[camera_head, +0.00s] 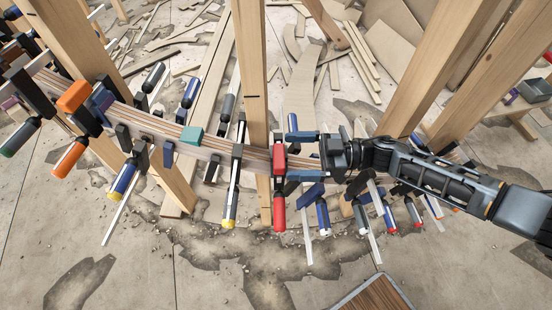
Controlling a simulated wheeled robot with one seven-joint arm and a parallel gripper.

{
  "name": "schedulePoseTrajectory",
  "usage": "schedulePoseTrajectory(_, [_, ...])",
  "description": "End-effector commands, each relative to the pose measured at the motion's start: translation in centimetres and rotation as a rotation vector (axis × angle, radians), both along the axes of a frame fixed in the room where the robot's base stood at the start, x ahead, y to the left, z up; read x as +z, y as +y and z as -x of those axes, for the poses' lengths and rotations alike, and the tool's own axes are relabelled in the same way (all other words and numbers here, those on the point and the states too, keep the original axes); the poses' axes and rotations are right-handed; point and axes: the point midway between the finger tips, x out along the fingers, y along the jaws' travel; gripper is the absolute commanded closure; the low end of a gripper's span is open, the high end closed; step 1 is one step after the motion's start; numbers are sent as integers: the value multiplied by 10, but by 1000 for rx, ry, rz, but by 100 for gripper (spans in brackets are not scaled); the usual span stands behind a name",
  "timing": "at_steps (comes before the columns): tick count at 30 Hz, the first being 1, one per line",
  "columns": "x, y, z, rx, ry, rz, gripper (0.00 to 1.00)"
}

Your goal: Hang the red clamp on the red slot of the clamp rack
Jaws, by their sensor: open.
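The red clamp (279,212) sits on the curved wooden stringer (256,157), with its red head at the beam and its red handle hanging down in front. My gripper (289,157) comes in from the right with its two blue-grey fingers apart. The fingertips are at the right edge of the red clamp's head, one higher and one lower in the picture. I cannot tell whether they touch it. I cannot make out the clamp rack or its red slot in this view.
Several other clamps crowd the stringer on both sides, including an orange one (70,157) and a yellow-tipped one (230,205). Wooden posts (252,70) stand upright around it. A brown wooden board (372,294) shows at the bottom edge. Scrap planks lie on the cracked floor behind.

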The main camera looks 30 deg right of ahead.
Motion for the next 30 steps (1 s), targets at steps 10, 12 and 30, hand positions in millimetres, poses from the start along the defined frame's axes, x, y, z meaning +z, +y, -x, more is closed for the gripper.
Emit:
schedulePoseTrajectory(10, [-3,38,-22,0,0,-2,0])
schedulePoseTrajectory(12, [-4,45,-26,1,-1,1,0])
schedulePoseTrajectory(30, [-6,54,-32,-1,1,2,21])
